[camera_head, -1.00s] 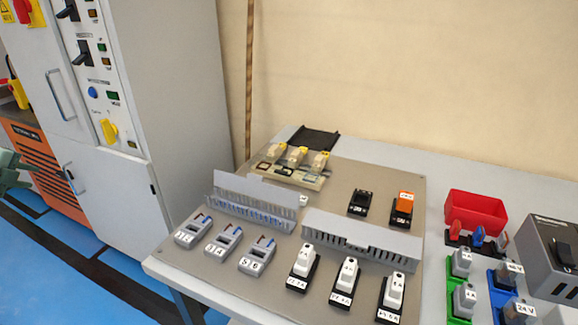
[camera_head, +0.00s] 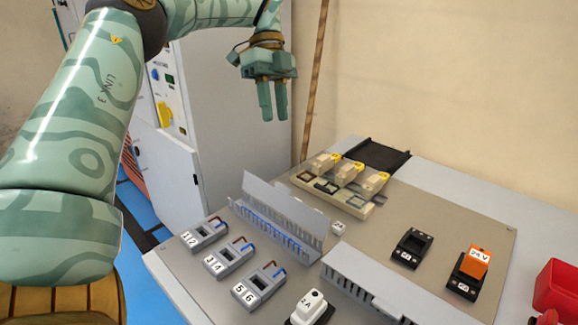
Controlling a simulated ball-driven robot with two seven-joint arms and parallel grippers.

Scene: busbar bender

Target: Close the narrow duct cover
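The narrow duct (camera_head: 275,233) is a grey slotted channel on the beige panel, with blue wires showing inside. Its grey cover (camera_head: 284,203) stands raised along the duct's back side, so the duct is open. My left gripper (camera_head: 273,115) hangs above and behind the duct, in front of the grey cabinet, fingers pointing down. A small gap shows between its fingers, and they hold nothing. It is well apart from the cover. My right gripper is not in view.
A second grey duct (camera_head: 372,285) with its top covered lies at the front right. Grey modules (camera_head: 229,260) stand in front of the open duct. Yellow-topped blocks (camera_head: 349,173) stand behind it. A black relay base (camera_head: 412,248) and an orange relay (camera_head: 476,262) are at right.

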